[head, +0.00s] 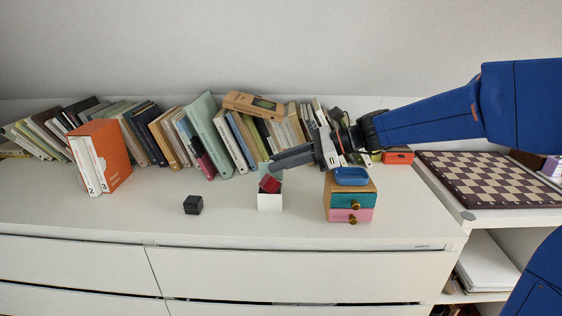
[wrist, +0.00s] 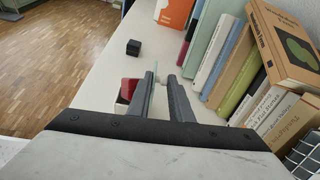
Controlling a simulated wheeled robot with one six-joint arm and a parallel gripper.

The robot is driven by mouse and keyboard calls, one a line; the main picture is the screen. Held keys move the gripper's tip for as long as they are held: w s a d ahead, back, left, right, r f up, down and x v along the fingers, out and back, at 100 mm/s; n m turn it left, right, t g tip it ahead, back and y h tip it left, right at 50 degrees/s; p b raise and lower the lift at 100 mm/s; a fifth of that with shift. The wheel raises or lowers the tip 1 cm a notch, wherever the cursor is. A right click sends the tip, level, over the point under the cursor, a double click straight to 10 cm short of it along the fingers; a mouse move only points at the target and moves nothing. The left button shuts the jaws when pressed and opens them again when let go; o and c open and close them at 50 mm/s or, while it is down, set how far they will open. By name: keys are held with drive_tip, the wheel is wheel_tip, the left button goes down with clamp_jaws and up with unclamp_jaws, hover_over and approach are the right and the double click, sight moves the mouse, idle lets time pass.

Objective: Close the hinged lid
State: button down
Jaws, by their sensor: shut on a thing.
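A small white box (head: 269,201) stands on the cabinet top, its lid open, with a red block (head: 270,184) at its mouth. The red block also shows in the wrist view (wrist: 128,89). The pale green lid (head: 263,169) stands up at the back of the box. My gripper (head: 273,162) reaches in from the right behind the box. The fingers hide part of the lid.
A black cube (head: 193,205) lies left of the box. A small drawer unit (head: 351,200) with a blue dish (head: 351,176) on top stands to the right. A row of books (head: 204,132) leans close behind. The front left of the top is clear.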

drive_tip(key=c, duration=1.7)
unclamp_jaws()
drive_tip(key=v, duration=1.7)
drive_tip(key=shift+d+r, duration=0.15)
drive_tip(key=shift+d, duration=0.05)
drive_tip(key=shift+c, duration=0.2)
